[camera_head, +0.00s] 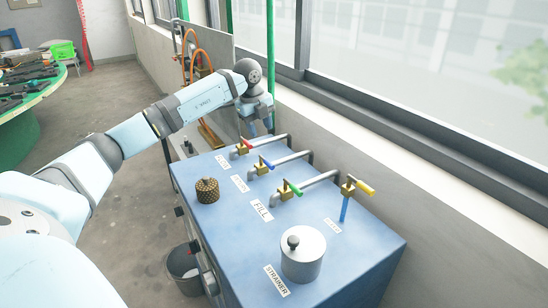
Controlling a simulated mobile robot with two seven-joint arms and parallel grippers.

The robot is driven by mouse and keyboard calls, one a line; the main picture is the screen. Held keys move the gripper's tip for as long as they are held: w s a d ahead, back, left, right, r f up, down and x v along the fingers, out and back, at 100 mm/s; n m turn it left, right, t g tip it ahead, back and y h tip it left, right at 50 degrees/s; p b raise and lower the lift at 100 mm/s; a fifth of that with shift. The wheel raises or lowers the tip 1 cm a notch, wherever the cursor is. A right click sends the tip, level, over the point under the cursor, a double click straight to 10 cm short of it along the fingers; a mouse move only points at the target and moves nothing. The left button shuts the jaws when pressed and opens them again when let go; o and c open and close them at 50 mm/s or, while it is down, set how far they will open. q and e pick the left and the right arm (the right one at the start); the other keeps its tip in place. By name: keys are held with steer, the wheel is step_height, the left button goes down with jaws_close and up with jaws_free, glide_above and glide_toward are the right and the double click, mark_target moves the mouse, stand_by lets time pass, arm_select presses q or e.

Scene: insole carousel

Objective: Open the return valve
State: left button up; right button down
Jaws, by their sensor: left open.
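Several valves stand along the back of a blue cabinet top (225,228). They have a red handle (246,143), a blue handle (266,162), a green handle (293,188) and a yellow handle (363,187). The label by the green one reads FILL (262,210); other valve labels are too small to read surely, so I cannot tell which is the return valve. My left gripper (266,124) is open, at the far end of the cabinet, beyond the red-handled valve and apart from it. Its fingertips are partly hard to make out. My right gripper is out of view.
A metal lidded pot (302,255) stands at the cabinet's front right, by a STRAINER label (276,281). A brown patterned knob-like object (207,190) sits on the left. The wall and window sill lie close behind the valves. A bucket (184,268) stands on the floor.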

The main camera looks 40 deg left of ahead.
mark_target(267, 161)
arm_select(q)
steer(key=f, duration=0.4)
steer(key=w+f+p, duration=0.1)
steer(key=f, duration=0.3)
steer(key=w+f, duration=0.1)
steer(key=f, duration=0.3)
steer(key=shift+d+f+p, duration=0.3)
steer(key=shift+d+f, duration=0.05)
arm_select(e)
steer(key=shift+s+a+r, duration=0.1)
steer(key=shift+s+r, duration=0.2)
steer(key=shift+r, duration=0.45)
arm_select(q)
steer(key=shift+c, duration=0.2)
jaws_close()
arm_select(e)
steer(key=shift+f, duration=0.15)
